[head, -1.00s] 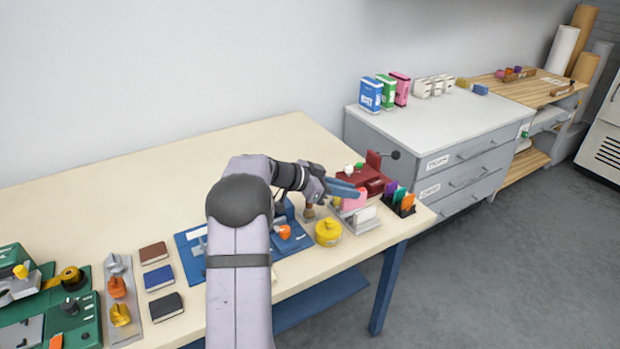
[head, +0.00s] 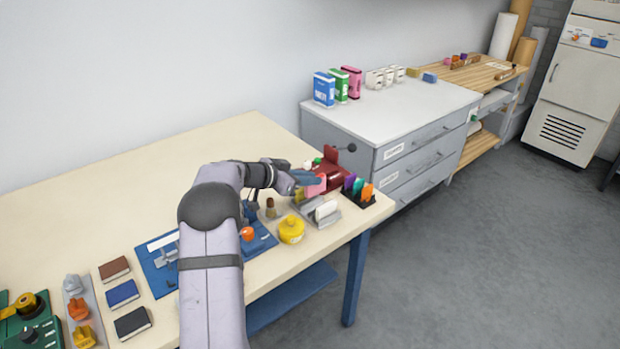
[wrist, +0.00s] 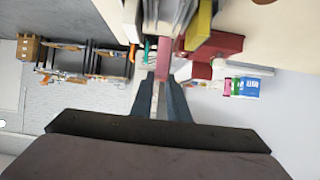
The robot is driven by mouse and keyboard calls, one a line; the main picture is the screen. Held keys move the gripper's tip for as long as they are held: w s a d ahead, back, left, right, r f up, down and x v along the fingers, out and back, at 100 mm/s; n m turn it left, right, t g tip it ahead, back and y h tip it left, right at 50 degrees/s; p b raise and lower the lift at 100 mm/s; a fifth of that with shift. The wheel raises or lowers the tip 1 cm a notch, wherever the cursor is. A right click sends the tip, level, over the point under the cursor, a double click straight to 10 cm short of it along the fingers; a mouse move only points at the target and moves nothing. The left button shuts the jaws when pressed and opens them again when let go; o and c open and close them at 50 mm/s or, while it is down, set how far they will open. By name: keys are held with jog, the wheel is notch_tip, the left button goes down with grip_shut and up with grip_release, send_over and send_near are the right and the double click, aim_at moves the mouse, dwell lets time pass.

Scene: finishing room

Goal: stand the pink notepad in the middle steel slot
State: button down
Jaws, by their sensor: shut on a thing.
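The pink notepad (head: 316,185) is in the jaws of my gripper (head: 306,178), just above and behind the steel rack (head: 333,222) in the head view. A white pad (head: 326,209) stands in the rack's front part. In the wrist view the pink notepad (wrist: 163,62) shows between the fingertips of my gripper (wrist: 161,82), with grey slot walls (wrist: 158,20) beyond it. The notepad's lower edge and the middle slot are partly hidden, so I cannot tell whether it is inside the slot.
A dark red device (head: 332,177) stands close behind the rack. A black holder with coloured items (head: 358,200) is close on its right, near the table edge. A yellow round tin (head: 291,231) and a brown-topped stamp (head: 270,209) are on its left. The table's back left is clear.

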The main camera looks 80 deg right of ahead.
aim_at(306, 190)
jog(key=shift+f, duration=2.65)
jog(key=shift+b, duration=2.15)
jog(key=shift+f+b, duration=0.4)
jog(key=shift+b, duration=0.2)
jog(key=shift+r, duration=0.3)
jog(key=shift+r, duration=0.35)
jog(key=shift+r, duration=0.2)
jog(key=shift+b, duration=1.15)
dwell(0.6)
